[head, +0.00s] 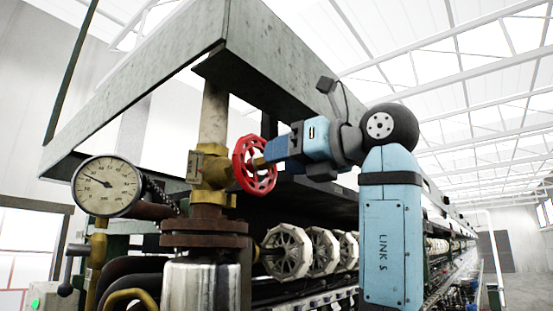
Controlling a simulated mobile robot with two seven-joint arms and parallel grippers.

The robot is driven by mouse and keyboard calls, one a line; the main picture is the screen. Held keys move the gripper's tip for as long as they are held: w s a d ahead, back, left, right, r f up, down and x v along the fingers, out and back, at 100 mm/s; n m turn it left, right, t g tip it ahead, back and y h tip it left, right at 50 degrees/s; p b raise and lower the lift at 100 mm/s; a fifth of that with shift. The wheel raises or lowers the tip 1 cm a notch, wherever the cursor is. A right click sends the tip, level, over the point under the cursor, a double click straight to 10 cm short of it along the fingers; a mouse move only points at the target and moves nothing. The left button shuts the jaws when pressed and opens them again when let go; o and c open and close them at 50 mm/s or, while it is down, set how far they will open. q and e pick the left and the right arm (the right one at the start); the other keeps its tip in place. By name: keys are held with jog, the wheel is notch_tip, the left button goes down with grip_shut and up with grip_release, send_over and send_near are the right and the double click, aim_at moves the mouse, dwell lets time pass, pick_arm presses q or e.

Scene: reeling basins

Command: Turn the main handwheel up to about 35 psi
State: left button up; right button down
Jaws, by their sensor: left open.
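The red main handwheel (255,165) sits on a brass valve (212,172) on a vertical pipe, left of centre. My left gripper (268,159) reaches in from the right, with its tip at the wheel's right side near the hub. It is open; its fingers are partly hidden, and I cannot tell whether they touch the wheel. A round white pressure gauge (108,186) is left of the valve. Its dark needle points to the upper left; the numbers are too small to read surely. My right gripper is not in view.
A large grey metal frame (150,95) hangs above the valve and wheel. White spoked reels (287,251) line the machine below the wheel. A rusty flange (204,233) and a shiny cylinder (202,283) stand under the valve. Open floor shows at far right.

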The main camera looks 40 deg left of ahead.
aim_at(261, 164)
pick_arm(q)
jog(key=shift+s+a+m+b, duration=0.15)
jog(key=shift+a+m, duration=0.35)
jog(key=shift+m, duration=0.75)
jog(key=shift+w+a+m+b, duration=0.15)
jog(key=shift+a+m, duration=0.3)
jog(key=shift+m, duration=0.85)
jog(key=shift+s+a+m+b, duration=0.2)
jog(key=shift+a+m, duration=0.3)
jog(key=shift+m, duration=0.75)
jog(key=shift+d, duration=0.15)
jog(key=c, duration=0.8)
jog(key=n, duration=0.8)
jog(key=o, duration=0.8)
jog(key=shift+w, duration=0.1)
